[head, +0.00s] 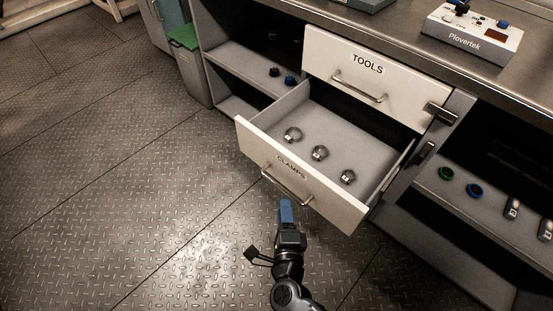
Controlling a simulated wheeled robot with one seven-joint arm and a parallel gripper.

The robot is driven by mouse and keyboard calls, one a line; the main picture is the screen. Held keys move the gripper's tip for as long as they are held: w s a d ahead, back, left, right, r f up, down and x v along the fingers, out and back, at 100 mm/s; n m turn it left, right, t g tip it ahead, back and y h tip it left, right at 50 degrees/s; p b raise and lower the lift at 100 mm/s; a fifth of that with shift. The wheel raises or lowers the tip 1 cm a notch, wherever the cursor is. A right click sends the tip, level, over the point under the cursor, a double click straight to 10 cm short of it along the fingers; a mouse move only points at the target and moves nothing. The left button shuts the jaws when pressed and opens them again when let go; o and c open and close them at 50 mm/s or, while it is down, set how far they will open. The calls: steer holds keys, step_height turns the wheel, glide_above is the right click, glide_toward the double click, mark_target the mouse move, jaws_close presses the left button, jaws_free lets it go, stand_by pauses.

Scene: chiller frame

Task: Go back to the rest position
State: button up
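My gripper (286,211) shows in the lower middle of the head view, with a blue end pointing up toward the drawer front. It is in front of the open drawer marked CLAMPS (340,203), just below its bar handle (287,188) in the picture. I cannot tell whether it touches the handle. The fingers are too small and foreshortened to show whether they are open or shut. My dark arm runs down to the bottom edge of the view.
The CLAMPS drawer juts out over the floor, with three metal ring clamps (319,153) inside. The TOOLS drawer (378,75) above is shut. Shelves (240,62) flank the drawers, holding small parts. A grey bin (194,75) stands at upper left. The plate floor (110,190) at left is clear.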

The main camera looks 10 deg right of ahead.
steer(key=s+d+r+n+y+p, duration=0.1)
steer(key=s+d+r+n, duration=0.35)
steer(key=s, duration=0.45)
steer(key=s+d+r+n+y, duration=0.1)
steer(key=s+d+r+n, duration=0.4)
steer(key=s, duration=0.5)
steer(key=s+d+r+n, duration=0.1)
steer(key=s+r+n, duration=0.5)
steer(key=r, duration=0.4)
steer(key=s+d+r+n+g, duration=0.1)
steer(key=s+d+r+n, duration=0.1)
steer(key=s+r+n, duration=0.3)
steer(key=s+r+p, duration=0.1)
steer(key=s+r, duration=0.2)
steer(key=r, duration=0.1)
steer(key=shift+d+r+n, duration=0.2)
steer(key=shift+r+n, duration=0.15)
